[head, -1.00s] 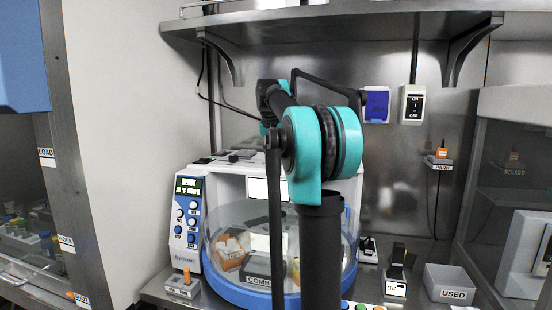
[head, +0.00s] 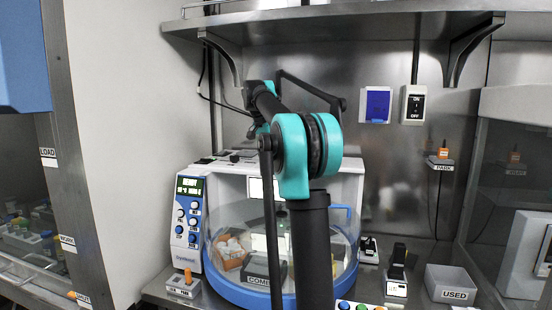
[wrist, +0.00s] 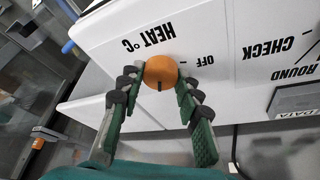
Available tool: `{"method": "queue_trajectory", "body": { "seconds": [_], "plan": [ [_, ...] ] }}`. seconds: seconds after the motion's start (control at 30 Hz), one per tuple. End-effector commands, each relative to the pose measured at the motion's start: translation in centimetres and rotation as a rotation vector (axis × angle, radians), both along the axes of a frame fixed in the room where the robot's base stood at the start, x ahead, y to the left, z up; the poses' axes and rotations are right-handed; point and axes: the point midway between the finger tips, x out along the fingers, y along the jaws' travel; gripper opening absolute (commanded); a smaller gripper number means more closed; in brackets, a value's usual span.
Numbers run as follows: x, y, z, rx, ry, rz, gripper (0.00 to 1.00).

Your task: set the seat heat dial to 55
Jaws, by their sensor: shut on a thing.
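The seat heat dial, an orange round knob (wrist: 161,70), sits on a white panel beside the words HEAT °C and OFF in the wrist view. A small dark mark shows on its edge nearest my gripper; I cannot read a value from it. My gripper (wrist: 160,79) is shut on the knob, one dark green finger on each side. In the head view my arm reaches over the white machine (head: 335,188), and my gripper and the dial cannot be made out there.
The machine has a clear round tub with a blue rim and a control panel (head: 189,220) with a lit display. A steel shelf (head: 350,22) hangs above. A grey USED bin (head: 452,284) stands at the right. The words CHECK and ROUND are printed beyond the dial.

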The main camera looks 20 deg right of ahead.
Motion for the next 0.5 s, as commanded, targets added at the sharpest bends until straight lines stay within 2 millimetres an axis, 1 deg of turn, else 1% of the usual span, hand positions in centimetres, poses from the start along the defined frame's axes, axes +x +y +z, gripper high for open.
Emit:
{"method": "queue_trajectory", "body": {
  "seconds": [0.47,0.5],
  "plan": [
    [0.01,0.05,-0.01,0.0,0.0,-0.011,0.05],
    [0.01,0.05,-0.01,0.0,0.0,-0.011,0.38]
  ]
}}
